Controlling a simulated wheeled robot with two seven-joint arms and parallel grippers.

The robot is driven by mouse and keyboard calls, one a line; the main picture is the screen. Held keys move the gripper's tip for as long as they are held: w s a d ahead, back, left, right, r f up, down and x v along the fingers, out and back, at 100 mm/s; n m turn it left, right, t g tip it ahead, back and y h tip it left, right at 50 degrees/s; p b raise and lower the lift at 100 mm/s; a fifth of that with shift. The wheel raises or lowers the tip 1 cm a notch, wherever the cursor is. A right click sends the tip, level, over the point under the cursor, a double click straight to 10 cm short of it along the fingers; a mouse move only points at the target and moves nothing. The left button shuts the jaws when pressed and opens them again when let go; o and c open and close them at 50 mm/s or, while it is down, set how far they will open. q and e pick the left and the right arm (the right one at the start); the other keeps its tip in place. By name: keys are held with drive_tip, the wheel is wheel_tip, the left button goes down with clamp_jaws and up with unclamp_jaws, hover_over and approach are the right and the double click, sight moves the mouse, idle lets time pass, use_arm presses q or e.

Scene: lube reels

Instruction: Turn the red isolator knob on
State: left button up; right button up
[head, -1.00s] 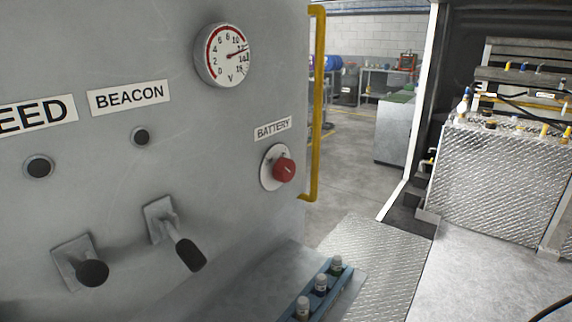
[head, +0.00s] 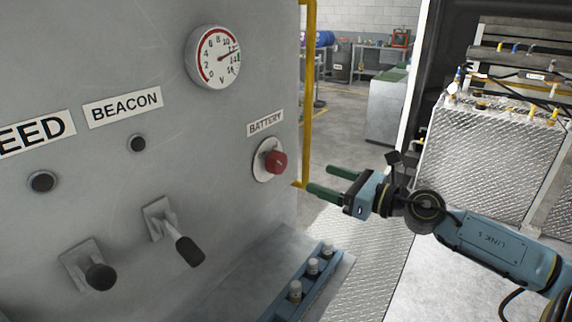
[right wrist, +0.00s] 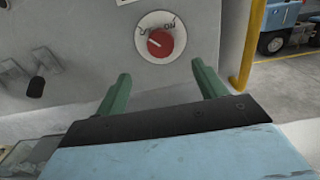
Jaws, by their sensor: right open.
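The red isolator knob (head: 276,162) sits on a round white plate (head: 262,168) under the BATTERY label (head: 265,123) on the grey panel. In the right wrist view the knob (right wrist: 160,43) is ahead of the fingers, with its white mark pointing to the upper left and "ON" printed at the upper right of the plate. My right gripper (head: 318,181) is open and empty, to the right of the knob and a little lower in the head view. Its two green fingers point toward the panel and do not touch the knob. My left gripper is out of view.
A yellow rail (head: 308,90) runs down the panel's right edge, close to the knob. A blue tray (head: 312,284) with small bottles stands on the ledge below. Two black-handled levers (head: 188,250) stick out at lower left. A voltage gauge (head: 214,57) is above.

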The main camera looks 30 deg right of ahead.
sight(282, 164)
drive_tip(key=p+x, duration=0.3)
drive_tip(key=x, duration=0.6)
drive_tip(key=shift+w+d+r, duration=0.1)
drive_tip(key=shift+r, duration=0.05)
drive_tip(key=shift+p+x, duration=0.55)
drive_tip(key=shift+x, duration=0.5)
drive_tip(key=c, duration=1)
